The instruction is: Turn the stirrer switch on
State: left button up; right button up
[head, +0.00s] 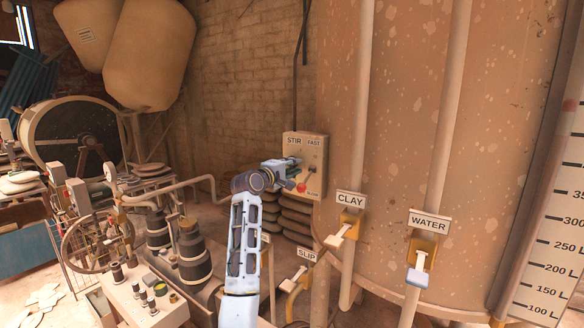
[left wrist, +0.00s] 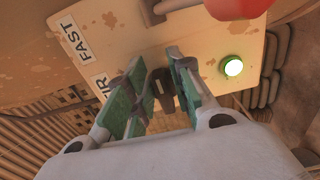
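The stirrer control box (head: 316,152) is a cream panel on the tank's left side, with STIR, FAST and SLOW labels. My left gripper (head: 293,172) is at the box's face and hides part of it. In the left wrist view, a dark switch knob (left wrist: 161,90) sits on the panel (left wrist: 195,52) between the green-padded fingers (left wrist: 158,88) of my left gripper. The fingers are apart, one on each side of the knob; whether either touches it is unclear. A green lamp (left wrist: 233,67) glows beside it. My right gripper is not in view.
A red lever ball (left wrist: 237,5) is close to the fingers at the wrist view's top. CLAY (head: 350,226), WATER (head: 421,252) and SLIP (head: 296,279) valve handles stand right of and below the box. Pipes run up the large tank (head: 410,130).

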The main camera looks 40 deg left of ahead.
pick_arm(q)
jog(key=shift+o, duration=0.6)
jog(key=shift+r, duration=0.1)
jog(key=shift+s, duration=0.15)
jog(key=s+d, duration=0.1)
jog(key=s, duration=1)
jog(key=shift+s+d, duration=0.15)
jog(key=shift+s, duration=0.2)
dwell(0.4)
